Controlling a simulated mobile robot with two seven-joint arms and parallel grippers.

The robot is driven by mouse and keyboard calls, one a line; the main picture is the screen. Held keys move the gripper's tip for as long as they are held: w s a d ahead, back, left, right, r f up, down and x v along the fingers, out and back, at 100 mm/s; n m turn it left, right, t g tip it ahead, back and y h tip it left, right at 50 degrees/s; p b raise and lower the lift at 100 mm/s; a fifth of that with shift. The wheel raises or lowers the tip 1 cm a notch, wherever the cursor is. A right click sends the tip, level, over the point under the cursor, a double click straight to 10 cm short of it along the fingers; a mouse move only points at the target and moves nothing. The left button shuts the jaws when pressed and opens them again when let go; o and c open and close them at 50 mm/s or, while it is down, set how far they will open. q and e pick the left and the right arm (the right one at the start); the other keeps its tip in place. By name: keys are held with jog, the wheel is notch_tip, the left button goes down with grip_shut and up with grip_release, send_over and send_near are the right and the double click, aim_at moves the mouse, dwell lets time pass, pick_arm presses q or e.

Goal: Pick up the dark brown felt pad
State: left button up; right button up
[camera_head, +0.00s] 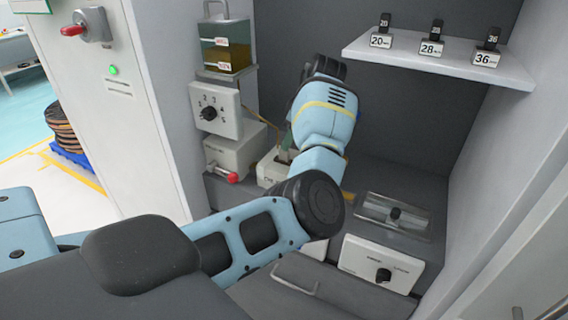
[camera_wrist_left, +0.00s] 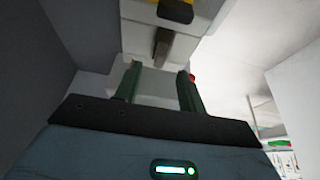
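My left arm reaches into the grey machine bay, and its gripper (camera_head: 286,143) is just above a small white box-like holder (camera_head: 272,172). In the left wrist view, the two green fingers of my left gripper (camera_wrist_left: 160,80) stand apart with nothing held between their tips. Just beyond the gap, a small dark brown piece (camera_wrist_left: 162,45), which looks like the felt pad, sticks out of a white housing (camera_wrist_left: 185,42). In the head view the pad is mostly hidden near the fingers. My right gripper is not in view.
A white box with a red-tipped lever (camera_head: 232,160), a numbered dial box (camera_head: 215,112) and a tank of amber liquid (camera_head: 225,45) stand left of the gripper. A shelf (camera_head: 440,62) with labelled blocks is at upper right. A clear cover (camera_head: 393,215) lies right of the arm.

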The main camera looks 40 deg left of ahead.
aim_at(283, 157)
pick_arm(q)
jog(key=x, duration=0.5)
jog(key=shift+d, duration=0.1)
grip_shut()
dwell(1.2)
